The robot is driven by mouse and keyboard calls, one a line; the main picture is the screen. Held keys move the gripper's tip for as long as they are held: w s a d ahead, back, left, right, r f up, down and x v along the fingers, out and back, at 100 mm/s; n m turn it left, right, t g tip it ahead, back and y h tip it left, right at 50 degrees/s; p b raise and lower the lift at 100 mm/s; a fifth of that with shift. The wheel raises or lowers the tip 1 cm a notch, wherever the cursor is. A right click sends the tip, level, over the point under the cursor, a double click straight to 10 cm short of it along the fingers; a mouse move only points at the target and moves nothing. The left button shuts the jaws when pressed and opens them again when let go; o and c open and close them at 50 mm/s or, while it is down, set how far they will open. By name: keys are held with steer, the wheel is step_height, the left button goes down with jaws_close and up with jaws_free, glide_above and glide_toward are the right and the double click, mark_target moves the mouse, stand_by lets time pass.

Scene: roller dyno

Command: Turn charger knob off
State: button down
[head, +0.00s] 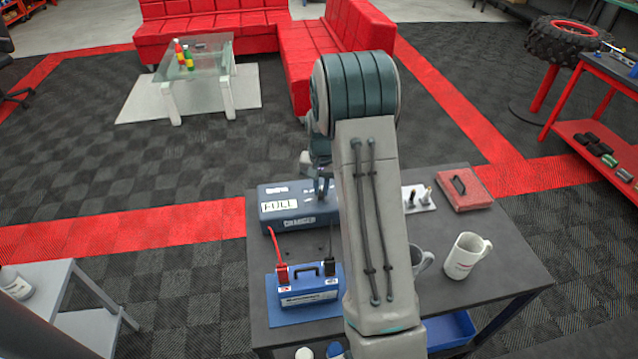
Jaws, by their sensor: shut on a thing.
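The charger (288,219) is a blue-grey box on the dark table, with a display reading "FULL" and the word "CHARGER" on its front. My gripper (322,188) points down at the charger's top right part, partly hidden by my arm. It is shut on the charger knob, which is too covered by the fingers and arm to see clearly, so its turned position cannot be told. A blue battery (305,290) stands in front of the charger, with a red clamp (282,274) and a black clamp (329,267) on its terminals and cables running to the charger.
A blue bin (452,331) sits below the front edge.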

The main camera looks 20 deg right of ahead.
steer(key=shift+a, duration=0.1)
steer(key=n+b, duration=0.1)
steer(key=n, duration=0.1)
steer(key=shift+f+n+b, duration=0.1)
steer(key=shift+n+b, duration=0.2)
steer(key=shift+n, duration=0.1)
steer(key=n+b, duration=0.1)
steer(key=n, duration=0.1)
steer(key=shift+n, duration=0.4)
steer(key=n+b, duration=0.1)
steer(key=n, duration=1)
steer(key=shift+d+r+n, duration=0.2)
steer(key=shift+n, duration=0.1)
steer(key=shift+r+n+p, duration=0.1)
steer(key=shift+n+p, duration=0.3)
steer(key=shift+n, duration=1.9)
